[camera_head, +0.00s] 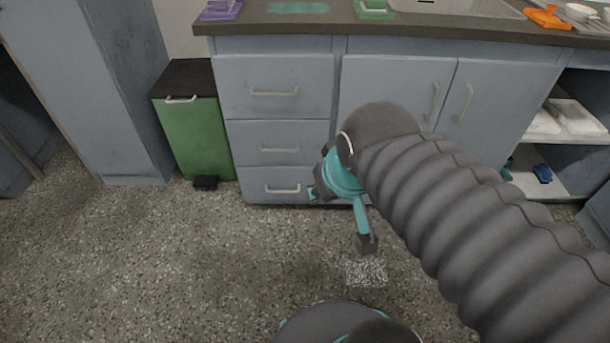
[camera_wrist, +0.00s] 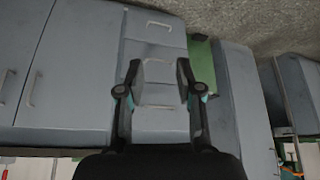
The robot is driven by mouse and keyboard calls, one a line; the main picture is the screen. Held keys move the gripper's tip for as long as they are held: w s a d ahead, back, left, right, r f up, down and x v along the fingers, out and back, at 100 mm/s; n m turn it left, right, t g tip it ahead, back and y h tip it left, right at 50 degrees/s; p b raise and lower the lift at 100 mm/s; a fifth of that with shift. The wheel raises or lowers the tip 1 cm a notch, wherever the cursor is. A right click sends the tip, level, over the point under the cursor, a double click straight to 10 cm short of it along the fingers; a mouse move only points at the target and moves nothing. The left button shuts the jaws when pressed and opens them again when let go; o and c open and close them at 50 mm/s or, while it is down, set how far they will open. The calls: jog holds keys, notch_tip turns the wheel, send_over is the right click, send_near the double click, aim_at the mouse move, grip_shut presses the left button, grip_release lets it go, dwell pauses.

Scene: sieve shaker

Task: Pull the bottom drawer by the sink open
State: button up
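The bottom drawer (camera_head: 262,188) is the lowest of three grey-blue drawers under the counter by the sink, and it looks shut. Its pale bar handle (camera_head: 283,190) is in plain sight. My gripper (camera_head: 313,192) is just right of that handle in the head view, partly hidden behind my arm. In the wrist view, which is turned over, my gripper (camera_wrist: 159,75) has its two fingers apart with nothing between them. The bottom drawer (camera_wrist: 145,27) shows at the top there, its handle (camera_wrist: 159,25) beyond the fingertips. The middle drawer's handle (camera_wrist: 157,62) shows between the fingers.
A green bin (camera_head: 195,135) with a black lid and pedal stands left of the drawers. Double cupboard doors (camera_head: 395,85) are to the right, then open shelves (camera_head: 545,175). The counter (camera_head: 300,22) overhangs above.

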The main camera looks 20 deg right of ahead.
aim_at(281, 192)
jog(key=w+d+f+n+t+b, duration=0.15)
jog(key=w+f+n, duration=0.35)
jog(key=w+f, duration=0.7)
jog(key=w+f+n+t+b, duration=0.3)
jog(key=w+f, duration=0.5)
jog(key=w, duration=0.8)
notch_tip(281, 192, down, 24)
jog(key=s+n+t+y+b, duration=0.1)
jog(key=n+t+b, duration=0.1)
jog(key=n+t, duration=0.6)
jog(key=w, duration=0.4)
jog(key=w+a+f+n+g, duration=0.1)
jog(key=w, duration=0.3)
jog(key=w+f+g, duration=0.1)
jog(key=w, duration=0.4)
jog(key=shift+w+a+f+n+b, duration=0.1)
jog(key=shift+a+f+n+b, duration=0.1)
jog(key=shift+a+n+b, duration=0.15)
grip_shut()
